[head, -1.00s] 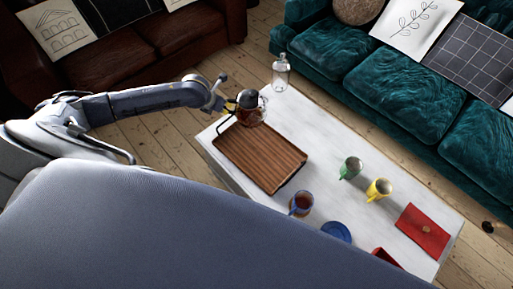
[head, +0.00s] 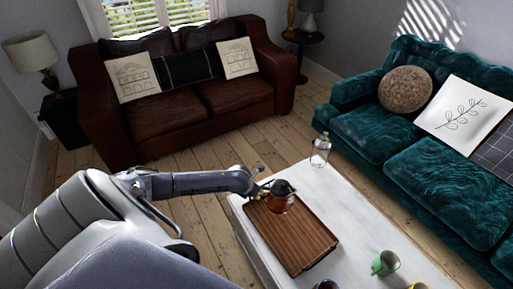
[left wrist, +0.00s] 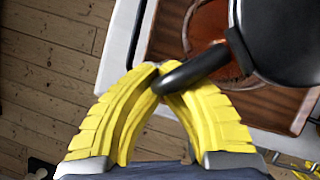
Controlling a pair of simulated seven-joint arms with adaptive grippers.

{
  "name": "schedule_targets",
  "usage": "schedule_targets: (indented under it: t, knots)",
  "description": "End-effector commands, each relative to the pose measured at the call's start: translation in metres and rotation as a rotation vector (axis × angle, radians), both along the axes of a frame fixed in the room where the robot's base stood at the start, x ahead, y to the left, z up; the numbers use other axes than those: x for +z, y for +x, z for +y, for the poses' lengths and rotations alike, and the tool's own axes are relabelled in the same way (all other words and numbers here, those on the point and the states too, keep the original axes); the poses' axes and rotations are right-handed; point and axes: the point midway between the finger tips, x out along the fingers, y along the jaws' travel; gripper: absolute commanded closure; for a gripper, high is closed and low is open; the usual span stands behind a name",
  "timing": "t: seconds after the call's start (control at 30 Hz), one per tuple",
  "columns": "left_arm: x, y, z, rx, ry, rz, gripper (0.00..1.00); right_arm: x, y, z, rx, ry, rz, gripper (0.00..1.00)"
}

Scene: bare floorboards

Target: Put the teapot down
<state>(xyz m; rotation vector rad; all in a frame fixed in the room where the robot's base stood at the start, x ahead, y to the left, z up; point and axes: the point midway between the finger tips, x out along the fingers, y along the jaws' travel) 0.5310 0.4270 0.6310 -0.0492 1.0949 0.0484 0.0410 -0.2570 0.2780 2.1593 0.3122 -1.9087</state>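The teapot (head: 281,203) is a glass pot with reddish-brown liquid and a black lid and handle. In the head view it appears at the far end of the brown wooden tray (head: 300,240); whether its base touches the tray I cannot tell. My left gripper (head: 263,190) is at the teapot's left side. In the left wrist view its yellow fingers (left wrist: 158,82) are shut on the black handle (left wrist: 195,70). The teapot's black lid (left wrist: 285,40) fills the upper right and hides part of the pot. My right gripper is not in view.
The tray lies on a white table (head: 370,215). A clear glass bottle (head: 320,152) stands near the far corner. A green mug (head: 385,263) stands near the bottom, with other cups partly cut off. A brown sofa (head: 190,105) and a teal sofa (head: 400,125) stand around.

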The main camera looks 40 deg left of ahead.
Motion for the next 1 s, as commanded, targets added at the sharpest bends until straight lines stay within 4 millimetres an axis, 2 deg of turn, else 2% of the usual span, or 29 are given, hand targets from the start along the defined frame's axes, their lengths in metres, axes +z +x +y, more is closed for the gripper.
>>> schedule_targets:
  t: [0.2,0.47,0.8,1.0]
  knots:
    - [-0.028,0.002,0.000,0.002,-0.002,-0.003,1.00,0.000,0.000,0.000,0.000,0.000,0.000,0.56]
    - [-0.040,0.002,0.000,0.001,-0.002,-0.003,1.00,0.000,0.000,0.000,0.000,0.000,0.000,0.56]
    - [-0.072,0.002,-0.001,0.001,-0.002,-0.003,1.00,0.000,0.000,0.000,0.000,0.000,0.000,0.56]
    - [-0.076,0.002,0.000,0.000,-0.002,-0.004,1.00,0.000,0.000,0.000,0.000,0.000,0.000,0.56]
